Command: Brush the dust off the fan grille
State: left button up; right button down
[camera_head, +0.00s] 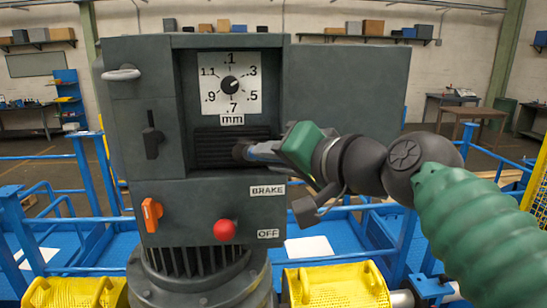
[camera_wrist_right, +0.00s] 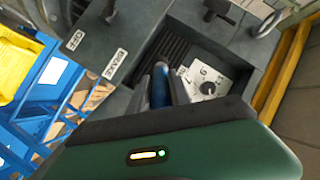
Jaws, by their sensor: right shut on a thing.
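The fan grille (camera_head: 212,157) is a dark slatted panel in a recess of the grey cabinet, below the white dial. My right gripper (camera_head: 262,153) reaches in from the right in the head view and is shut on a brush with a dark head (camera_head: 241,152). The brush head is at the right end of the grille; I cannot tell if it touches the slats. In the right wrist view the grille (camera_wrist_right: 171,47) shows just beyond the fingers (camera_wrist_right: 168,85), with blue between them. No dust can be made out. My left gripper is not in view.
The dial (camera_head: 231,84) sits above the grille. An orange switch (camera_head: 152,214), a red button (camera_head: 225,230) and a black handle (camera_head: 152,135) stick out of the cabinet front. An open door panel (camera_head: 345,90) extends to the right. Blue rails and yellow guards stand around the base.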

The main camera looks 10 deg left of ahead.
jog(key=shift+w+a+r, duration=0.1)
jog(key=shift+w, duration=0.2)
jog(key=shift+w+d, duration=0.2)
jog(key=shift+d, duration=0.35)
jog(key=shift+s+a, duration=0.2)
jog(key=shift+a, duration=0.4)
